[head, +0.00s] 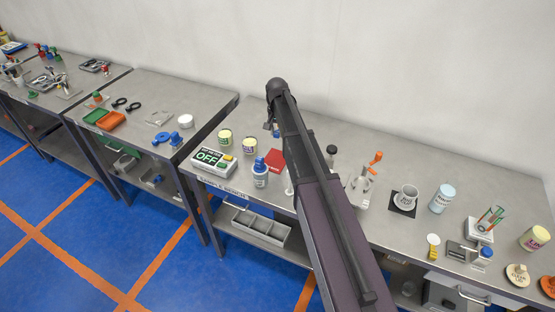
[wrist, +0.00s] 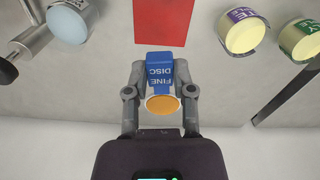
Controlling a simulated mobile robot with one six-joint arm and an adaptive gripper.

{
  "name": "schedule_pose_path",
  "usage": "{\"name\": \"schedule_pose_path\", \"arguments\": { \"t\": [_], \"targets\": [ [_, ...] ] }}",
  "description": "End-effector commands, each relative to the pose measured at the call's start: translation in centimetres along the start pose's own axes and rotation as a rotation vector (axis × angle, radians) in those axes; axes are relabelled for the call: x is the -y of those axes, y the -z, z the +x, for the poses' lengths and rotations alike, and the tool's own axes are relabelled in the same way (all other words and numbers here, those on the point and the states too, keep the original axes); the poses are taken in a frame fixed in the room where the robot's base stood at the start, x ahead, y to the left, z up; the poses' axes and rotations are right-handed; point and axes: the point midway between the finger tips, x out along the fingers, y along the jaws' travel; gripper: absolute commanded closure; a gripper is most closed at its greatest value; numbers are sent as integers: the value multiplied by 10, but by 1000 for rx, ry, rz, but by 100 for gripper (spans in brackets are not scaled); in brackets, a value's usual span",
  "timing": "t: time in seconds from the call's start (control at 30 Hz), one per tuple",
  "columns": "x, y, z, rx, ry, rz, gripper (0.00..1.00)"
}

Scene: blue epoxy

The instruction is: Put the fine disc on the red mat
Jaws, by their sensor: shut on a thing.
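The fine disc (wrist: 160,80) is a blue piece lettered "FINE DISC" with a round orange part at its lower end in the wrist view. My gripper (wrist: 160,92) is shut on it, with one finger on each side. The red mat (wrist: 163,20) lies on the grey bench just above the disc in the wrist view, apart from it in the picture. The red mat also shows in the head view (head: 275,157), partly hidden by my arm. In the head view my gripper is mostly hidden by the arm, with a small blue bit showing under its end.
A purple-labelled jar (wrist: 243,34) and a green-labelled jar (wrist: 302,40) stand beside the mat. A pale-blue-topped container (wrist: 70,22) is on its other side. A blue-capped bottle (head: 260,172) and an "OFF" box (head: 212,159) stand near the mat in the head view.

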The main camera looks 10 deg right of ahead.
Motion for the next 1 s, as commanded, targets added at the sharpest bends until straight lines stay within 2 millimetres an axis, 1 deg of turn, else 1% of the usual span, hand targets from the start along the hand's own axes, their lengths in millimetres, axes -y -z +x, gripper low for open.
{"name": "schedule_pose_path", "arguments": {
  "t": [0.4, 0.53, 0.7, 1.0],
  "targets": [
    [-15, -18, 18, 0, -1, -451, 100],
    [-18, -22, 21, 0, -1, -563, 100],
    [-19, -24, 23, 0, -2, -642, 100],
    [-19, -24, 22, 0, -2, -656, 100]
  ]
}}
